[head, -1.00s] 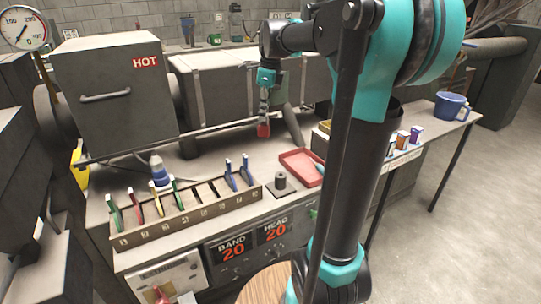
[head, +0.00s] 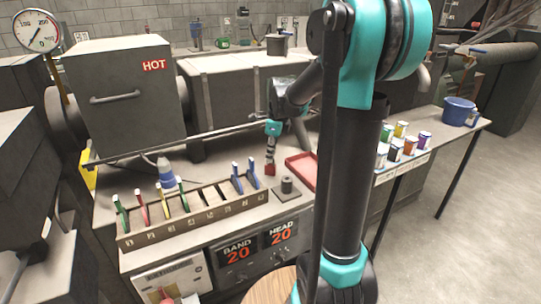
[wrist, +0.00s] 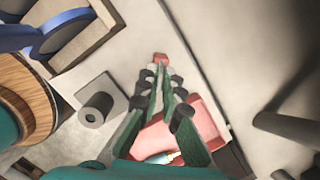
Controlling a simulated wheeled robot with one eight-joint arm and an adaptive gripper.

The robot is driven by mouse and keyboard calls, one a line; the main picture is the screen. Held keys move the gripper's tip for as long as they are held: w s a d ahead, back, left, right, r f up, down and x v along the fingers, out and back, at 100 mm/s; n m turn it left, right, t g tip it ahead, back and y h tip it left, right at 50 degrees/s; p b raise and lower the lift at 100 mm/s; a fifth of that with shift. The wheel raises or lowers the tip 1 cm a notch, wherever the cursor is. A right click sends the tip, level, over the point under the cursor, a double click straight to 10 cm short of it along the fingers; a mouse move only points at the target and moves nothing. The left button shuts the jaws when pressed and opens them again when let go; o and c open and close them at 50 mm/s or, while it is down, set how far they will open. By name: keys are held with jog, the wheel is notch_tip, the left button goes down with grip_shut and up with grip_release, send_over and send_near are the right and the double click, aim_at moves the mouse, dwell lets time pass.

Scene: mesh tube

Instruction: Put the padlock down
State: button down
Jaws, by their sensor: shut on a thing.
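The padlock (head: 270,170) is a small red block at the tips of my gripper (head: 270,160), low over the bench top just left of the red tray (head: 295,161). I cannot tell whether it touches the bench. In the wrist view my gripper (wrist: 159,72) is shut on the padlock (wrist: 161,57), and only a small red part shows beyond the fingertips. The shackle is hidden. The red tray (wrist: 205,110) lies partly behind the fingers there.
A grey cylinder on a square plate (head: 286,186) stands close in front of my gripper. A slotted rack (head: 160,234) with several coloured tags is to the left. Several small cans (head: 410,145) and a blue bucket (head: 458,111) stand at the right.

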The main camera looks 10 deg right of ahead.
aim_at(275, 166)
jog(key=shift+f, duration=0.15)
jog(key=c, duration=1.7)
grip_release()
jog(key=r, duration=0.4)
jog(key=d+r, duration=0.1)
jog(key=r, duration=0.7)
jog(key=shift+s+d+r, duration=0.15)
jog(key=shift+s+d, duration=0.15)
jog(key=shift+s, duration=0.1)
